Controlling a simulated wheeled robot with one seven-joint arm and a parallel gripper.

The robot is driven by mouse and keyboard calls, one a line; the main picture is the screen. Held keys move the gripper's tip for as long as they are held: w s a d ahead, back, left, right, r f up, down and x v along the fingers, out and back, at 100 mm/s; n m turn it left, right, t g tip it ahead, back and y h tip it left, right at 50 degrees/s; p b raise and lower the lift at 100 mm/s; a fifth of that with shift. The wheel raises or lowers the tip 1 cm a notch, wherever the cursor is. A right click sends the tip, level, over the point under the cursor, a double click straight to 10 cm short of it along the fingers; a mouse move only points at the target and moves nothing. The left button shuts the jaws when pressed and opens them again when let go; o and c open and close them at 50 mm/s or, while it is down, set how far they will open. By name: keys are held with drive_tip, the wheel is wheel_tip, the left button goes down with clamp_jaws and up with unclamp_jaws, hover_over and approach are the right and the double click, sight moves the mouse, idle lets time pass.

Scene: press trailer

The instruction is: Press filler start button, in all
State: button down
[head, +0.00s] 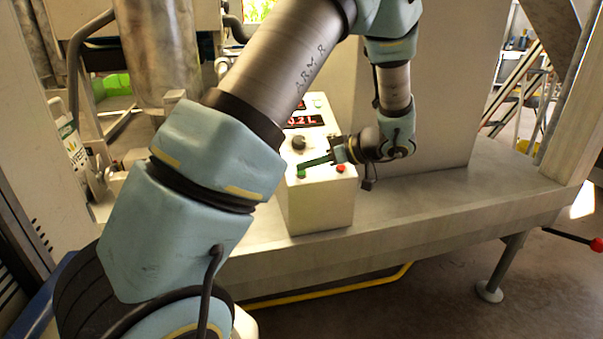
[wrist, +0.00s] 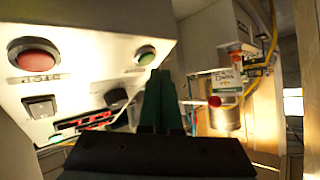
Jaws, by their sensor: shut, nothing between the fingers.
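The filler control box (head: 318,205) is a pale box standing on the metal ledge. A green button (head: 301,174), which looks like the start button, sits at the lower left of its panel. The wrist view shows the green button (wrist: 146,55) just beyond and left of my fingertips. A red button (head: 340,168) sits to its right; it also shows in the wrist view (wrist: 34,56). My gripper (head: 303,165) has green fingers, shut and empty, with tips close to the green button. I cannot tell whether they touch it.
A dark knob (head: 299,142) and a red lit display (head: 302,121) sit higher on the panel. A large pale housing (head: 435,100) stands behind my arm. The ledge (head: 450,195) is clear to the right. A steel cylinder (head: 160,50) stands at the left.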

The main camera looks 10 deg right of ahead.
drive_tip(key=r, duration=0.1)
drive_tip(key=s+r, duration=0.1)
drive_tip(key=r, duration=0.1)
drive_tip(key=s+r, duration=0.1)
drive_tip(key=shift+s+d+r+p, duration=0.15)
drive_tip(key=shift+s+r+p, duration=0.05)
drive_tip(key=shift+p, duration=0.15)
idle(0.6)
drive_tip(key=s+a+f+m+g+h, duration=0.1)
drive_tip(key=s+a+m+h, duration=0.3)
drive_tip(key=a, duration=0.4)
drive_tip(key=s+a+f+m+g+h, duration=0.2)
drive_tip(key=s+a+m+g+h, duration=0.2)
drive_tip(key=s+a, duration=0.4)
drive_tip(key=shift+s+a+f+m+g+h, duration=0.25)
drive_tip(key=shift+a+m+h, duration=0.25)
drive_tip(key=shift+a+h, duration=0.5)
